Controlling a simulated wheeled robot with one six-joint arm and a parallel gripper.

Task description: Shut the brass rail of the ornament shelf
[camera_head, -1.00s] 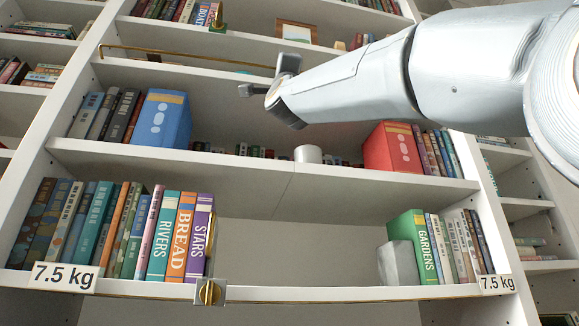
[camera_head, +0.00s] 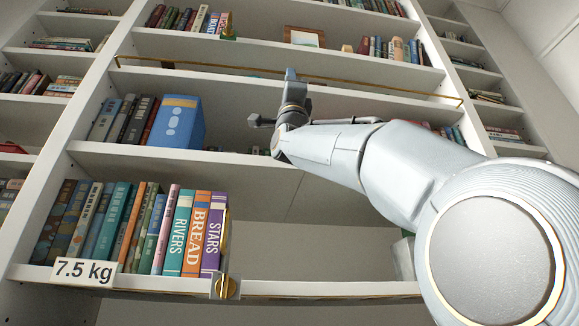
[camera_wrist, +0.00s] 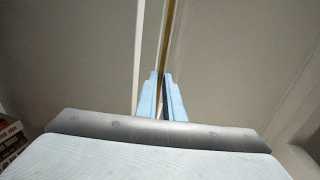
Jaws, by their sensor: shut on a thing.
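My gripper and arm hide a short part of the rail in the head view.
Below are a blue box file (camera_head: 176,122) and a row of books (camera_head: 140,230). My arm covers the lower right.

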